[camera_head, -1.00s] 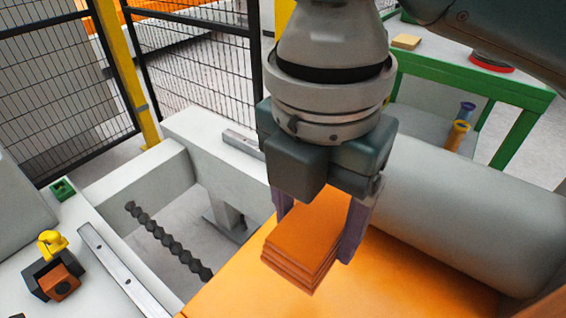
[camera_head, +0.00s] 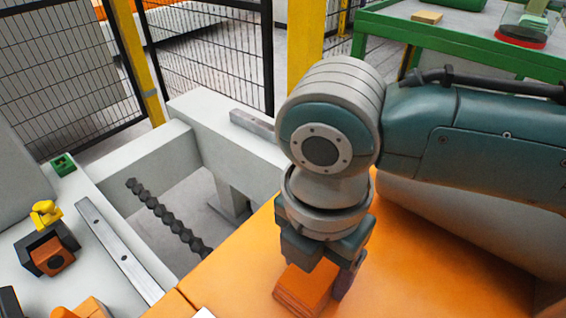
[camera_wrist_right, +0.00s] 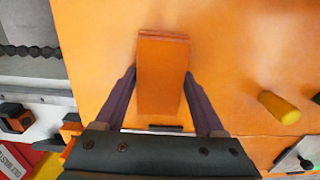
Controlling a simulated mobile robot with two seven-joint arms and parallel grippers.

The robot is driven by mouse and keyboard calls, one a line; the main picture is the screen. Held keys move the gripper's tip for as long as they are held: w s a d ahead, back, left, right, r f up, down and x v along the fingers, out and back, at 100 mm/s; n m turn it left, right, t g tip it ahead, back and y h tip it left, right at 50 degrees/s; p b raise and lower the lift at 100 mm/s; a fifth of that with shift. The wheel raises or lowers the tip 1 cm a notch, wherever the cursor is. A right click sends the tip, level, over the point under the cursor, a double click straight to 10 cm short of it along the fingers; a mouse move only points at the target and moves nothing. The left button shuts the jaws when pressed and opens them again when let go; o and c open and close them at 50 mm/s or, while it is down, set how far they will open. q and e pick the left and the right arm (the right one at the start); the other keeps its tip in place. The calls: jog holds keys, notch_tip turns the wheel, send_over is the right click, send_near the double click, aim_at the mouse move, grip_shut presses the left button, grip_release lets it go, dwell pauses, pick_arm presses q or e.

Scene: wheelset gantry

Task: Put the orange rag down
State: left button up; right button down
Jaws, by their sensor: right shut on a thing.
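The orange rag (camera_head: 304,288) is a folded, layered stack low in the head view. It also shows in the right wrist view (camera_wrist_right: 162,75), long and flat, between the two fingers. My right gripper (camera_head: 318,283) is shut on the rag, with a finger along its right side; it also shows in the right wrist view (camera_wrist_right: 160,90). The rag is at or just above the orange surface (camera_head: 420,265); I cannot tell whether it touches. My left gripper is not in view.
A yellow cylinder (camera_wrist_right: 279,107) lies on the orange surface, to the right in the wrist view. A pit with a dark ribbed rod (camera_head: 168,228) is at left. A black block with a yellow knob (camera_head: 46,213) stands on the left ledge. A green table (camera_head: 460,42) and mesh fence stand behind.

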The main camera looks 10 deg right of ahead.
grip_release()
jog(key=shift+f, duration=0.1)
notch_tip(320, 180, up, 11)
jog(key=p, duration=0.5)
jog(key=s+a+m+t+y, duration=0.1)
jog(key=s+a+m+y, duration=0.4)
jog(key=m, duration=0.5)
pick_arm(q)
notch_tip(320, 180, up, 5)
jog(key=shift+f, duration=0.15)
pick_arm(e)
jog(key=s+d+m+t+h, duration=0.2)
jog(key=s+d+m+h, duration=0.2)
jog(key=d+m, duration=0.9)
jog(key=s+d, duration=0.1)
jog(key=s, duration=0.2)
jog(key=shift+d+m, duration=0.3)
jog(key=shift+m, duration=0.1)
